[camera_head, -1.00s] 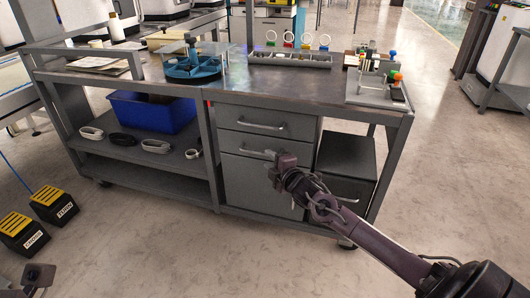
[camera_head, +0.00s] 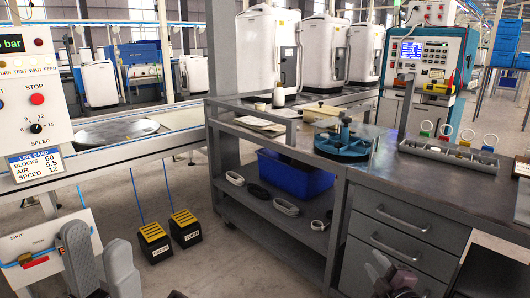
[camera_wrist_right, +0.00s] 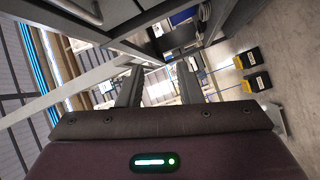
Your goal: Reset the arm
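My right gripper (camera_head: 390,280) shows at the bottom edge of the head view, in front of the bench drawers, partly cut off. In the right wrist view its two dark fingers (camera_wrist_right: 161,76) stand apart with nothing held between them. A small dark part at the bottom edge of the head view, below the floor pedals, looks like the tip of my left gripper (camera_head: 177,294). It is almost all out of frame, so its fingers cannot be made out.
A grey bench (camera_head: 400,178) carries a blue round tray (camera_head: 345,148) and a rack with coloured rings (camera_head: 450,155); a blue bin (camera_head: 300,178) is below. Two yellow-black pedals (camera_head: 153,240) stand on the floor. Grey upright paddles (camera_head: 80,258) and a control panel (camera_head: 35,110) are at left.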

